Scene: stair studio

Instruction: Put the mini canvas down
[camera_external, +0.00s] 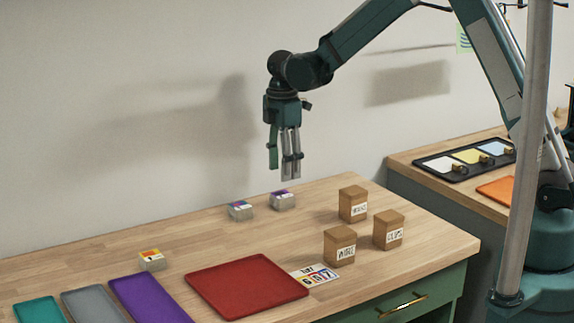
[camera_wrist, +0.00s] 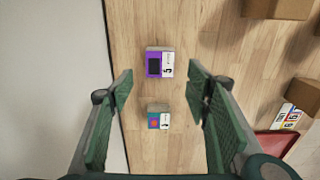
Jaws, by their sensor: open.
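Three small pale blocks with coloured, printed tops lie on the wooden table; I cannot tell for sure which is the mini canvas. One with a purple top (camera_external: 282,201) and one beside it (camera_external: 240,211) sit near the wall. The third, with an orange and red top (camera_external: 151,260), is farther left. The wrist view shows a purple-and-white block (camera_wrist: 160,64) and a smaller-looking multicoloured one (camera_wrist: 158,117) between my fingers in the picture, both on the table. My gripper (camera_external: 282,172) is open and empty, pointing down above the two blocks near the wall.
Several brown labelled boxes (camera_external: 340,246) stand on the right of the table. A red tray (camera_external: 245,285) lies in front, with a printed card (camera_external: 314,275) beside it. Purple (camera_external: 148,300), grey (camera_external: 97,305) and teal (camera_external: 40,310) trays lie at front left. The wall is close behind.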

